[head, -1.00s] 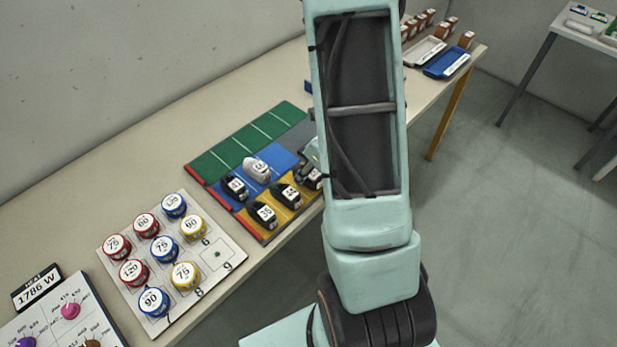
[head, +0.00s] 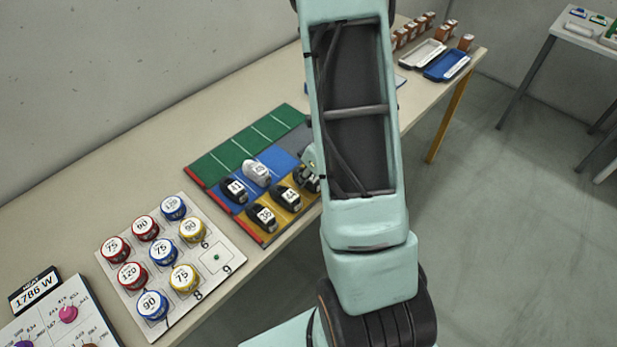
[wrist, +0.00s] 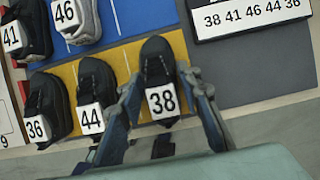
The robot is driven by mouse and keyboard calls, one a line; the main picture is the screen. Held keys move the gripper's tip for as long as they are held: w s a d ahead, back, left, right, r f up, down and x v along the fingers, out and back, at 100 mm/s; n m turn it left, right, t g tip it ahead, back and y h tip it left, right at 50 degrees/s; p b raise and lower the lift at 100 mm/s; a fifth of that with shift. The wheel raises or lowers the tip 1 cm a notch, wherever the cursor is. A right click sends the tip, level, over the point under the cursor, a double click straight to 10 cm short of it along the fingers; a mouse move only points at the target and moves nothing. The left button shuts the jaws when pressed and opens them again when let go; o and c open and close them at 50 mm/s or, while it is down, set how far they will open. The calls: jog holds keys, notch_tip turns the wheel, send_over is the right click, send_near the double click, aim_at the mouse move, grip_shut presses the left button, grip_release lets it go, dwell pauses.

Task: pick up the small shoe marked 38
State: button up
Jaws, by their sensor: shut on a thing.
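The small black shoe marked 38 (wrist: 158,75) stands on the yellow strip (wrist: 128,62) of the shoe board in the wrist view, at the right end of its row. My gripper (wrist: 163,92) is shut on this shoe, with one finger on each side of it and the white 38 label showing between them. In the head view my gripper (head: 312,165) is at the right end of the yellow row, and my arm hides much of it. I cannot tell any gap between the shoe and the board.
Black shoes marked 44 (wrist: 96,92) and 36 (wrist: 46,108) stand to the left on yellow. Shoes marked 41 (wrist: 28,28) and 46 (wrist: 75,18) stand on the blue strip. A sign (wrist: 250,17) lists the numbers 38 41 46 44 36. A board of round tins (head: 215,262) lies nearer.

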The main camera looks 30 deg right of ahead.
jog(key=shift+r, duration=0.15)
jog(key=shift+r, duration=0.65)
jog(key=p+v, duration=0.1)
jog(key=v, duration=0.3)
jog(key=s+p+v, duration=0.1)
jog(key=v, duration=0.3)
jog(key=shift+a+f+p, duration=0.2)
jog(key=shift+p, duration=0.1)
jog(key=s+d+r+b, duration=0.1)
jog(key=s+r, duration=0.3)
jog(key=s, duration=0.6)
jog(key=shift+d+r+b, duration=0.2)
jog(key=shift+r+b, duration=0.05)
jog(key=shift+b, duration=0.4)
